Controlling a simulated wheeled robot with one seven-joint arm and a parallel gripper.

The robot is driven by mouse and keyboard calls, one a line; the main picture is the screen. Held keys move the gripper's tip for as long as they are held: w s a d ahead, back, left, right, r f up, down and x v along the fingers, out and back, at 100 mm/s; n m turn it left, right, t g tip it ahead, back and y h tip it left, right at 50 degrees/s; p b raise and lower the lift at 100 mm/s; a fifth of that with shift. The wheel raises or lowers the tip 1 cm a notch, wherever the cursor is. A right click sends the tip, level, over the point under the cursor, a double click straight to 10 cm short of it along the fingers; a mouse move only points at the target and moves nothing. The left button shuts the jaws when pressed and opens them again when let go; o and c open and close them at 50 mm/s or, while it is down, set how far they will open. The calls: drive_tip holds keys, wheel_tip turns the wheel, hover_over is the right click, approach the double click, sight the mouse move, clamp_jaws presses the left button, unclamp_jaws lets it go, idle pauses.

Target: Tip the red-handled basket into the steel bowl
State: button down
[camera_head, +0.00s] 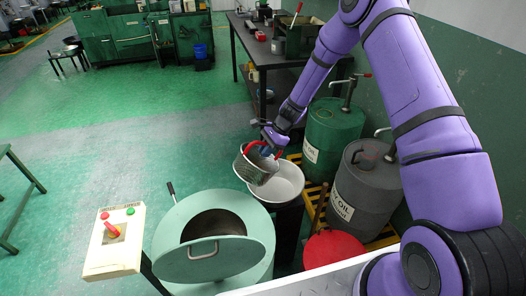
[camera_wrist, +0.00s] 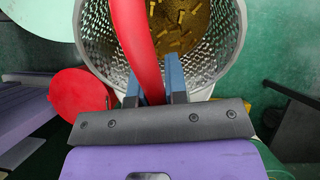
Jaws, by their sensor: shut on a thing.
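The red-handled basket (camera_head: 256,167) is a perforated metal basket hanging tilted from my gripper in the head view. My gripper (camera_head: 268,146) is shut on its red handle, which also shows between the blue fingers (camera_wrist: 155,92) in the wrist view. In the wrist view the basket (camera_wrist: 103,45) holds several small brass-coloured pieces (camera_wrist: 178,28) at its bottom. The steel bowl (camera_head: 288,184) is wide and pale, and stands on a dark round stand right under and beside the basket. The basket hides part of the bowl's left side. No pieces can be made out in the bowl.
A green round machine (camera_head: 255,225) with an open lid stands front left of the bowl. A control box (camera_head: 114,240) is left of it. A green oil drum (camera_head: 332,135), a grey oil drum (camera_head: 366,195) and a red round lid (camera_head: 334,246) crowd the right. Open floor lies left.

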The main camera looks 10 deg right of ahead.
drive_tip(key=d+y, duration=0.2)
drive_tip(key=y, duration=0.1)
drive_tip(key=shift+w+d+f, duration=0.1)
drive_tip(key=shift+w+f, duration=0.05)
drive_tip(key=shift+f, duration=0.05)
drive_tip(key=shift+w+d+f+g+y, duration=0.1)
drive_tip(key=shift+d+f+g+y, duration=0.35)
drive_tip(key=shift+y, duration=0.65)
drive_tip(key=d+f+y, duration=0.5)
drive_tip(key=d+y, duration=0.1)
drive_tip(key=y, duration=0.1)
drive_tip(key=shift+w+f+y, duration=0.25)
drive_tip(key=shift+y, duration=0.05)
drive_tip(key=shift+g, duration=0.25)
idle(1.8)
drive_tip(key=r+h, duration=0.1)
drive_tip(key=a+r+h, duration=0.1)
drive_tip(key=r, duration=0.1)
drive_tip(key=a+r, duration=0.1)
drive_tip(key=r, duration=0.1)
drive_tip(key=shift+h, duration=0.4)
